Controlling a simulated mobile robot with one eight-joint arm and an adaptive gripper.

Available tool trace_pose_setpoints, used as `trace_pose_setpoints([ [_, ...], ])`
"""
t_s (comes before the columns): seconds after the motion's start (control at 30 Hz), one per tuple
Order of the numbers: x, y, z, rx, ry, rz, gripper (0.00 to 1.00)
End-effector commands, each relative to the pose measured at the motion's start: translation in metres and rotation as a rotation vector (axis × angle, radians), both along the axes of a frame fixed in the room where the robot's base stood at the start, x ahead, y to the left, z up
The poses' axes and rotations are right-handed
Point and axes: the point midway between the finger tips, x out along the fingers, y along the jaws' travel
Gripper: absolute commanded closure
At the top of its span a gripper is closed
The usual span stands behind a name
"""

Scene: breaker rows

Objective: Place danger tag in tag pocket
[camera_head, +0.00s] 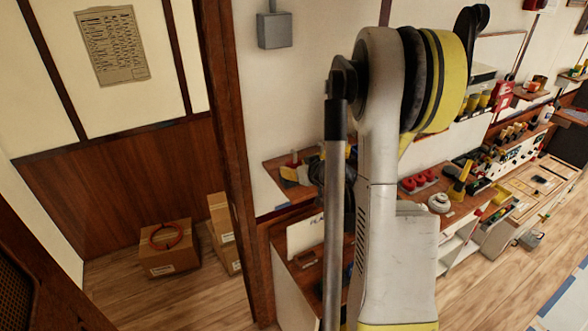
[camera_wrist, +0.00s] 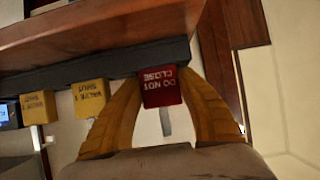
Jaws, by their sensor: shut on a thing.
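In the wrist view a red tag (camera_wrist: 161,87) lettered "DO NOT CLOSE", which reads upside down, sits between the two yellow fingers of my gripper (camera_wrist: 161,80). My gripper is shut on this red tag, with one finger at each side of it. The tag's upper edge meets or overlaps a dark rail (camera_wrist: 115,66) under a wooden shelf; I cannot tell if they are attached. A small grey piece (camera_wrist: 166,122) shows below the tag. I cannot make out a tag pocket for certain. My gripper is hidden behind my arm in the head view.
Two yellow lettered tags, one near (camera_wrist: 90,96) and one further left (camera_wrist: 38,107), are along the same rail. In the head view, a wooden shelf (camera_head: 279,185) and a grey wall box (camera_head: 275,30) are beside my arm. Cardboard boxes (camera_head: 168,258) stand on the floor at left.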

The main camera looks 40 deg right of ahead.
Motion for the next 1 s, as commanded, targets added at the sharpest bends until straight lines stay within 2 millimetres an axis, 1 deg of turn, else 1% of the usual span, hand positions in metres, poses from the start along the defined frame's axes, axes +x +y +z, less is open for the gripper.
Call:
trace_pose_setpoints([
  [0.03,0.000,0.000,-0.002,0.000,0.000,0.000,0.54],
  [0.1,0.000,0.000,-0.001,0.000,0.000,0.000,0.37],
  [0.37,0.000,0.000,-0.001,0.000,0.000,0.000,0.37],
  [0.5,-0.001,0.000,0.005,0.000,0.000,0.000,0.37],
  [0.67,-0.025,0.005,0.016,0.001,0.000,-0.003,0.37],
  [0.8,-0.053,0.012,0.031,0.001,0.000,-0.003,0.37],
  [1.0,-0.085,0.020,0.050,0.000,0.000,-0.004,0.37],
])
